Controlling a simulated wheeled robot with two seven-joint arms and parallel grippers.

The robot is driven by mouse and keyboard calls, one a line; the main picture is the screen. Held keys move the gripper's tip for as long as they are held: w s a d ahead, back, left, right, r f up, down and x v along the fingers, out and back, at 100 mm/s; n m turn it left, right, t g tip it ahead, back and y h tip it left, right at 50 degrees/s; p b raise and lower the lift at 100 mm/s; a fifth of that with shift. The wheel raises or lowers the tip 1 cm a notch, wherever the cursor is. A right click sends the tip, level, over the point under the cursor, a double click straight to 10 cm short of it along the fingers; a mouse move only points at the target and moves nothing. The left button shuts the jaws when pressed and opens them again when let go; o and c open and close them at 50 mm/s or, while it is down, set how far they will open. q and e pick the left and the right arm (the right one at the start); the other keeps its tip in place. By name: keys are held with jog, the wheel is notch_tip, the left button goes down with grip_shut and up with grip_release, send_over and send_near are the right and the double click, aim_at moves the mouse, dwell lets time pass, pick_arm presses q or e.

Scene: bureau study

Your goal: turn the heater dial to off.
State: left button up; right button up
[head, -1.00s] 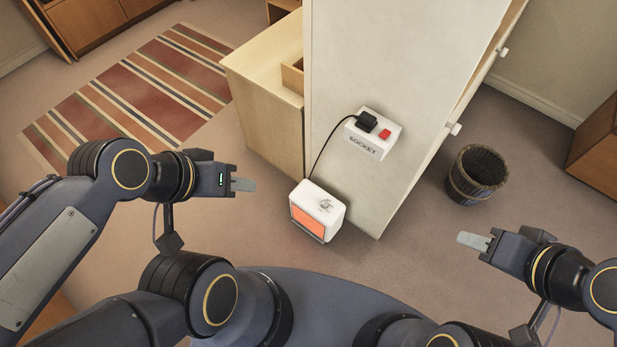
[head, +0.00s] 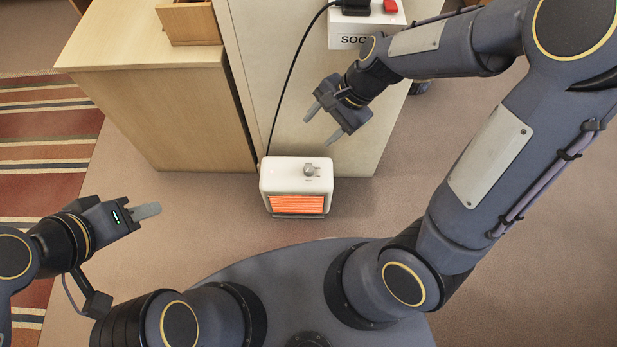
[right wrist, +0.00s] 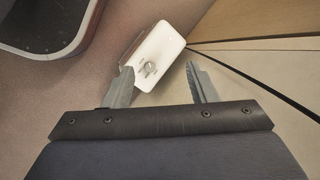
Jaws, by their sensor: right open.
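The white heater (head: 283,176) stands on the floor in front of the cabinet, with its orange front glowing. Its grey dial (head: 309,170) is on the top face, right of centre. In the right wrist view the heater (right wrist: 168,45) lies beyond the fingertips, and its dial (right wrist: 150,66) shows between them, nearer the left finger. My right gripper (head: 322,126) is open and empty, above and behind the heater, apart from it. My left gripper (head: 147,211) is off to the left, away from the heater; its finger gap cannot be made out.
A white socket box (head: 347,40) with a black plug (head: 356,7) and red switch is on the cabinet side (head: 260,60). A black cord (head: 287,80) runs down to the heater. A wooden desk (head: 165,105) stands left. Floor in front is clear.

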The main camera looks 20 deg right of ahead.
notch_tip(320, 180, down, 6)
jog(key=w+f+m+b, duration=0.1)
jog(key=w+b, duration=0.1)
jog(key=m+g+h, duration=0.1)
jog(key=m+h, duration=0.4)
jog(key=m, duration=0.1)
send_over(309, 168)
notch_tip(309, 168, down, 16)
jog(key=shift+r, duration=0.2)
notch_tip(309, 168, down, 8)
jog(key=b, duration=0.3)
jog(key=shift+b, duration=0.35)
pick_arm(q)
notch_tip(309, 168, down, 7)
jog(key=shift+f, duration=0.15)
pick_arm(e)
jog(key=shift+r, duration=0.1)
jog(key=shift+c, duration=0.3)
jog(key=shift+n, duration=0.3)
jog(key=c, duration=0.9)
